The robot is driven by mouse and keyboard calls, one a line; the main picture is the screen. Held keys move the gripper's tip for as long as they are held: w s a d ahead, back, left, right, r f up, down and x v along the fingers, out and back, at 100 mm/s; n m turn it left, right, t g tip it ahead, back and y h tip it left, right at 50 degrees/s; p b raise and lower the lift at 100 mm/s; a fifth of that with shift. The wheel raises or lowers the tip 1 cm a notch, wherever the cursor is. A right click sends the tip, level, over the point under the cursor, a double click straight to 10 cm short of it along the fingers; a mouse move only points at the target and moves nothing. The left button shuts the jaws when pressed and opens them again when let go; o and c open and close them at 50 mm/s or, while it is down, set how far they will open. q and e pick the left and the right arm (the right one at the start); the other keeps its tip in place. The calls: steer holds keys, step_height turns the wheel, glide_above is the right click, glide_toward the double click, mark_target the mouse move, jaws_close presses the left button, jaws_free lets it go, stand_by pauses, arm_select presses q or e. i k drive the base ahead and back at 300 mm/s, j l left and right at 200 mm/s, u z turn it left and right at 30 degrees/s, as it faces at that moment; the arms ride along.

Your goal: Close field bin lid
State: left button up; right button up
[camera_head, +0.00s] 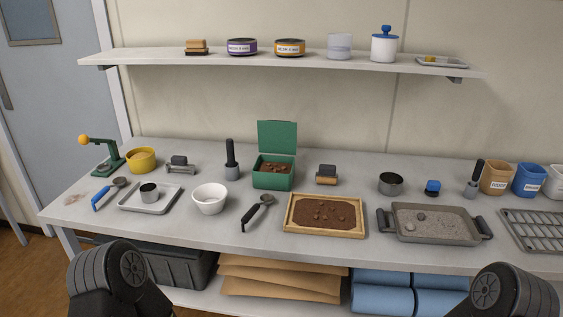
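A green field bin (272,180) stands on the table near the middle, with dark brown lumps of soil inside. Its green lid (277,136) stands upright at the back edge, so the bin is open. My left arm shows at the lower left and my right arm at the lower right, both in front of the table and well away from the bin. The fingertips of both grippers are out of the picture.
A wooden tray of soil (325,214) and a black scoop (258,211) lie in front of the bin. A white bowl (210,199) is at its front left, a dark-handled tool (231,160) to its left, and a small block tool (326,174) to its right. A shelf (350,61) runs above.

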mark_target(274, 136)
steer(key=i+j+z, duration=0.15)
steer(key=j+z, duration=0.25)
steer(key=i+j+z, duration=0.1)
steer(key=z, duration=0.35)
steer(key=j+z, duration=0.5)
steer(key=j, duration=1.2)
